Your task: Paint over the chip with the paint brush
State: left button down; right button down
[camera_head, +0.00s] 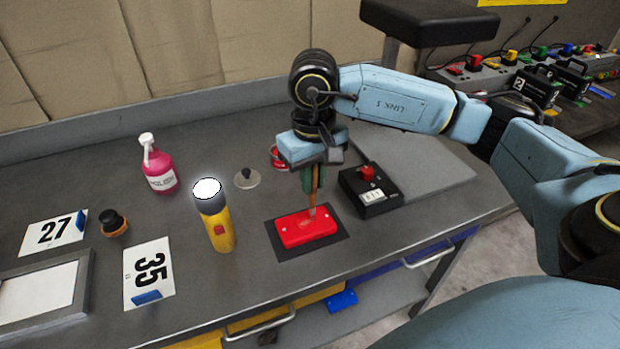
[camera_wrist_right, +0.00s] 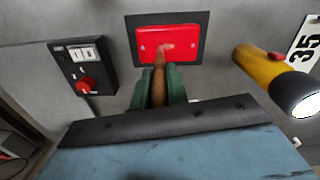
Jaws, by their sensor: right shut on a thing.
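A red panel (camera_head: 307,228) lies on a dark mat (camera_head: 279,251) near the table's front edge. It also shows in the right wrist view (camera_wrist_right: 185,44). My right gripper (camera_head: 313,187) is above the panel, its green fingers shut on the brown paint brush (camera_wrist_right: 159,78). The brush points down, and its tip is at the panel's face; I cannot tell whether it touches. A pale brownish mark (camera_wrist_right: 168,47) shows on the panel at the brush tip. I cannot make out the chip's edges. My left gripper is not in view.
A lit yellow flashlight (camera_head: 219,230) stands left of the mat. A black box with a red knob (camera_head: 371,191) is close on the right. A pink spray bottle (camera_head: 160,170) and number cards (camera_head: 149,272) are further left.

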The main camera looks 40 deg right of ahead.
jog(key=shift+a, duration=0.1)
jog(key=shift+w+a, duration=0.2)
jog(key=shift+a, duration=0.45)
jog(key=shift+a+b, duration=0.2)
jog(key=shift+b, duration=0.1)
jog(key=shift+w+a, duration=0.15)
jog(key=shift+a, duration=0.4)
jog(key=shift+d, duration=0.2)
jog(key=shift+d+b, duration=0.5)
jog(key=shift+d, duration=0.05)
jog(key=shift+r, duration=0.1)
jog(key=shift+d, duration=0.1)
